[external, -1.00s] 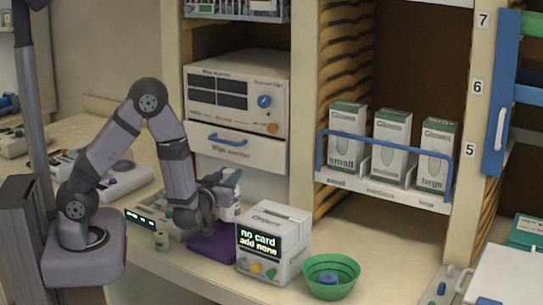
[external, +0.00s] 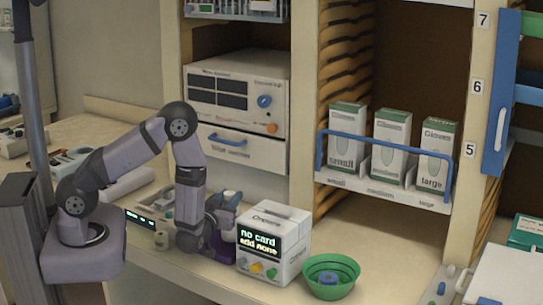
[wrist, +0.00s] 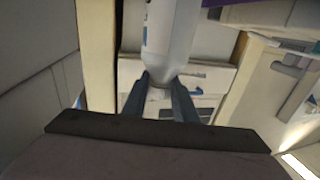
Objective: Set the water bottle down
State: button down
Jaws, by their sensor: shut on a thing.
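The water bottle is white with dark label marks and fills the upper middle of the wrist view (wrist: 172,35). My gripper (wrist: 160,82) has its two grey-blue fingers closed on either side of it. In the external view my gripper (external: 222,212) is low over the counter, left of the white card box. A purple block (external: 219,244) is mostly hidden below my gripper. I cannot tell whether the bottle touches any surface.
The white box (external: 273,243) reading "no card add none" stands close to the right of my gripper. A green bowl (external: 331,277) is further right. Behind is a drawer unit (external: 236,146).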

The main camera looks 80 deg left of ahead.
jog(key=shift+f, duration=0.15)
jog(key=shift+f, duration=0.2)
jog(key=c, duration=1.4)
grip_release()
jog(key=shift+c, duration=0.2)
